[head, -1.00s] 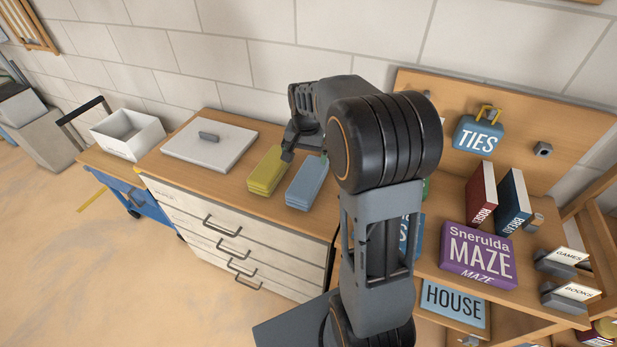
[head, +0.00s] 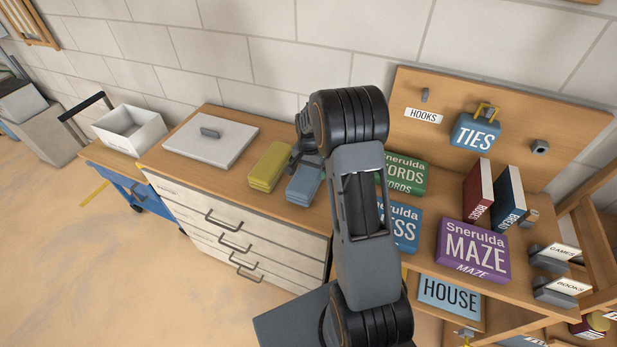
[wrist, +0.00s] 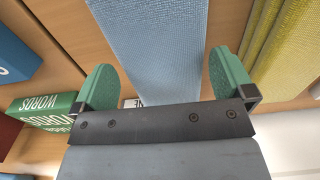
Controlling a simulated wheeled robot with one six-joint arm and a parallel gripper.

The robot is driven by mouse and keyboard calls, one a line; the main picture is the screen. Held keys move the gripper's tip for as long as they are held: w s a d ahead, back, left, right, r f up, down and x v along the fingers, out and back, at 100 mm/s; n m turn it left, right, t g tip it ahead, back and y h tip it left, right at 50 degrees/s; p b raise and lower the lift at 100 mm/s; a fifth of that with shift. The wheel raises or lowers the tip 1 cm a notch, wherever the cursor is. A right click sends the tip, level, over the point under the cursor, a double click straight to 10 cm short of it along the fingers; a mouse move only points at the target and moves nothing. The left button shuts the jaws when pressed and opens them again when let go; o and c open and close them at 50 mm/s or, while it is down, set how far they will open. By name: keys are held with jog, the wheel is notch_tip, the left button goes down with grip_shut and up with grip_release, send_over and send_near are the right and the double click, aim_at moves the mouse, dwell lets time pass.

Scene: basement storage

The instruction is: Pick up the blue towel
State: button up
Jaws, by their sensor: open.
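The blue towel (head: 304,184) is a folded block lying on the wooden top of the drawer cabinet, just right of the yellow towel (head: 269,166). In the wrist view the blue towel (wrist: 155,45) runs lengthwise between the two green finger pads of my gripper (wrist: 168,85), with a gap on each side. My gripper is open, one finger on either side of the towel. In the head view my gripper (head: 303,160) is at the towel's far end, partly hidden by my arm. The yellow towel (wrist: 285,45) is close beside the right finger.
A white lid with a grey handle (head: 211,140) lies left of the towels. A white open box (head: 128,133) is farther left. Game boxes, including a green one (head: 405,174) and the purple MAZE box (head: 473,250), stand on the bench to the right.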

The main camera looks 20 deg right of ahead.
jog(key=shift+a+f+p, duration=0.1)
jog(key=shift+f+p, duration=0.6)
jog(key=shift+f, duration=1.8)
jog(key=c, duration=0.7)
jog(key=shift+w, duration=0.1)
jog(key=shift+c, duration=0.3)
jog(key=shift+r, duration=0.15)
